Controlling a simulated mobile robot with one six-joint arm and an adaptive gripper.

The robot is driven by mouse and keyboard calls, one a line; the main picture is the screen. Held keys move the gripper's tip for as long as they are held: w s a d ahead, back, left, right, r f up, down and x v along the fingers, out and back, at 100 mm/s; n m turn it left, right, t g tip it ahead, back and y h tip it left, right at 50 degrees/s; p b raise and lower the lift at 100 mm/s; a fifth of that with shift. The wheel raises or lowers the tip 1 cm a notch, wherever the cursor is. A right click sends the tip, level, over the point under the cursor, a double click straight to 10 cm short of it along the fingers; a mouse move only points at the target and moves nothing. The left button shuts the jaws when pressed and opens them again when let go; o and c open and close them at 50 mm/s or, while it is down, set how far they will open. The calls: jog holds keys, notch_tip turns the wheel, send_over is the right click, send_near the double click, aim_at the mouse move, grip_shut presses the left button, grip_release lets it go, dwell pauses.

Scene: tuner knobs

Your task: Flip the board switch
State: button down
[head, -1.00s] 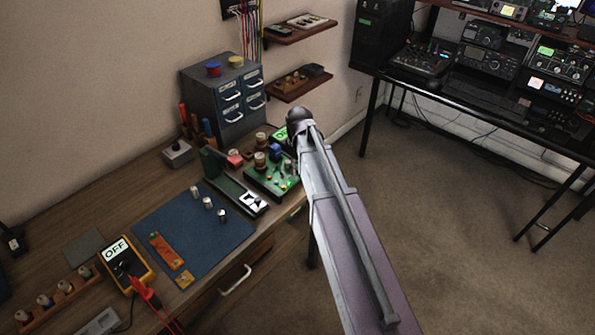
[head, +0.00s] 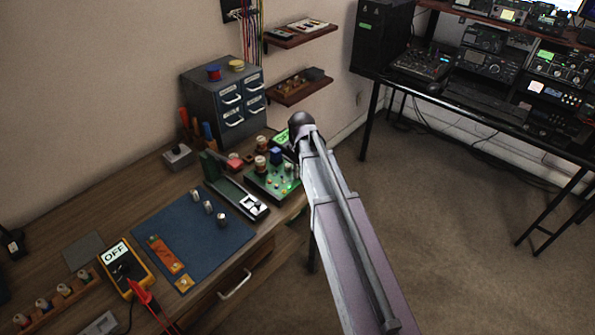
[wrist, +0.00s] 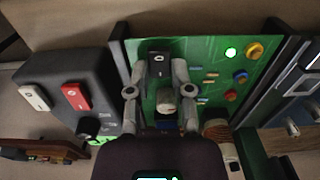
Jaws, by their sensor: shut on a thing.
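The green circuit board (head: 262,187) stands at the right end of the desk in the head view, partly behind my arm. In the wrist view the board (wrist: 200,55) fills the middle. A black switch (wrist: 159,60) marked 0 stands on it, between the fingers of my gripper (wrist: 159,74). My gripper is shut on this switch, one finger on each side. The head view hides my gripper behind the arm. A pale knob (wrist: 165,101) above a blue part lies nearer the wrist camera, between the finger bases.
A dark box with a red switch (wrist: 75,96) and a white switch (wrist: 34,97) stands left of the board in the wrist view. A lit white lamp (wrist: 231,52) and coloured knobs are right of the switch. A drawer cabinet (head: 222,105) stands behind the board.

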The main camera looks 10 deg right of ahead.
jog(key=shift+s+t+y, duration=0.25)
jog(key=shift+t+y, duration=0.05)
jog(key=shift+t, duration=0.1)
jog(key=shift+t+y, duration=0.3)
jog(key=c, duration=0.5)
grip_release()
jog(key=shift+w, duration=0.25)
